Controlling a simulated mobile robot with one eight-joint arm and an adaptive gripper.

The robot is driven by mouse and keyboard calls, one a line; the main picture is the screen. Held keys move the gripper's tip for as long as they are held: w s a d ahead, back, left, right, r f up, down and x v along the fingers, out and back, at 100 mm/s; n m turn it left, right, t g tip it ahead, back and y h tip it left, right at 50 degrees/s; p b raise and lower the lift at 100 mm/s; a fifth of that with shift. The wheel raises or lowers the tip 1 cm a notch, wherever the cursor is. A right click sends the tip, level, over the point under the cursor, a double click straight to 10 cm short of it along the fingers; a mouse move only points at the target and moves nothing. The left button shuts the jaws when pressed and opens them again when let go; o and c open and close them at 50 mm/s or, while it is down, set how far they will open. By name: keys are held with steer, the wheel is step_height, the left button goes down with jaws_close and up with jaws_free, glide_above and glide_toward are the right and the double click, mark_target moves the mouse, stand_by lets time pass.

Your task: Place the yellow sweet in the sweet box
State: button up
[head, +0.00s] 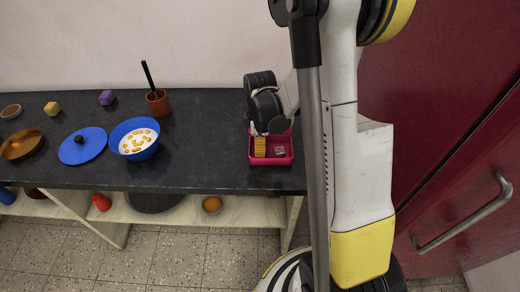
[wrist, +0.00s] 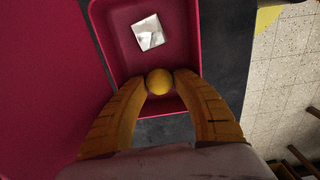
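The sweet box (head: 285,161) is an open pink tray at the right end of the dark counter; its rim also shows in the wrist view (wrist: 107,35). The yellow sweet (wrist: 160,82) is a round ball between my gripper's orange fingertips, which touch it on both sides. My gripper (head: 260,150) points down at the left part of the box. In the wrist view my gripper (wrist: 161,82) overlaps the box's near part. The sweet's height above the box floor is unclear. A silver-wrapped piece (wrist: 148,33) lies in the box.
Left on the counter (head: 205,150) stand a blue bowl (head: 138,152), a blue lid (head: 75,148), a brown pot with a dark stick (head: 158,103), an orange dish (head: 20,145) and small blocks. A red cabinet with a handle (head: 462,215) is at right.

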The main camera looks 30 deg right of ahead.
step_height(320, 180, up, 11)
steer(key=p, duration=0.5)
steer(key=shift+r, duration=0.2)
steer(key=s+a+r+m+t, duration=0.7)
steer(key=s+a+r+m, duration=0.4)
steer(key=a+r, duration=0.2)
steer(key=shift+r, duration=0.9)
